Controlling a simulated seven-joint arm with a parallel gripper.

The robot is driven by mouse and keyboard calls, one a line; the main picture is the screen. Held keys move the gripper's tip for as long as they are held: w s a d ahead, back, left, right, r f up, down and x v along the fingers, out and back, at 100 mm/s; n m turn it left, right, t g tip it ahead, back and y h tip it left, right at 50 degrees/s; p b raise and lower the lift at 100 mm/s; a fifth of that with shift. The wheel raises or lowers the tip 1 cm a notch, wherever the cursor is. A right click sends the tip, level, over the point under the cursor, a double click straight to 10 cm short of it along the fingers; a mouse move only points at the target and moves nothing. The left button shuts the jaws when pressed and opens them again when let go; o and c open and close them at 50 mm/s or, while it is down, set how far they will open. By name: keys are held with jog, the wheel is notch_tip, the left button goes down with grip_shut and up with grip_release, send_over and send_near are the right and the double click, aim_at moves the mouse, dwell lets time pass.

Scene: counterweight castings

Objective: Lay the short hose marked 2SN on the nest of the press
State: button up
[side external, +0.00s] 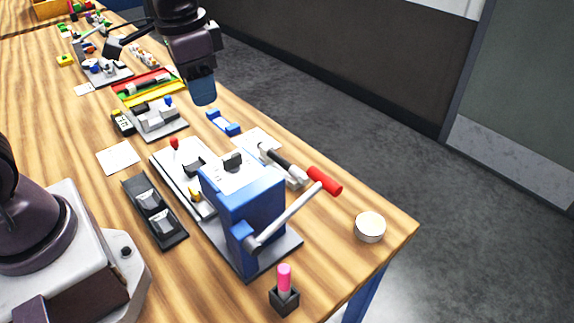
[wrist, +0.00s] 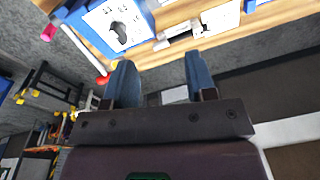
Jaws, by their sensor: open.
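The press has a blue body (side external: 243,205) and a lever with a red handle (side external: 324,180); it stands on a grey base plate at the front of the table. Its blue body also shows at the top of the wrist view (wrist: 142,12). Which part is the nest is unclear. A dark hose-like piece (side external: 151,85) lies in the coloured trays at the back; no 2SN mark is readable. My gripper (side external: 204,92) is raised above the table, beyond the press, its blue fingers pointing down. In the wrist view the fingers (wrist: 160,82) are apart with nothing between them.
Red, green and yellow trays (side external: 146,96) stand behind a small grey fixture (side external: 160,122). A black two-pocket tray (side external: 155,213) lies left of the press. A round pale tin (side external: 370,227) and a pink-topped holder (side external: 284,293) stand near the front edge.

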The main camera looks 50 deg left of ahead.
jog(key=w+f+m+g, duration=0.2)
jog(key=w+f+m, duration=0.6)
jog(key=w+f, duration=0.4)
jog(key=m, duration=0.7)
send_near(283, 160)
jog(key=shift+t, duration=0.4)
jog(key=f, duration=0.2)
jog(key=s+f, duration=0.1)
jog(key=f, duration=0.1)
jog(key=shift+f, duration=0.15)
jog(key=f, duration=0.5)
jog(key=shift+w+a+f, duration=0.15)
jog(key=shift+w+f, duration=0.05)
jog(key=shift+f, duration=0.1)
grip_shut()
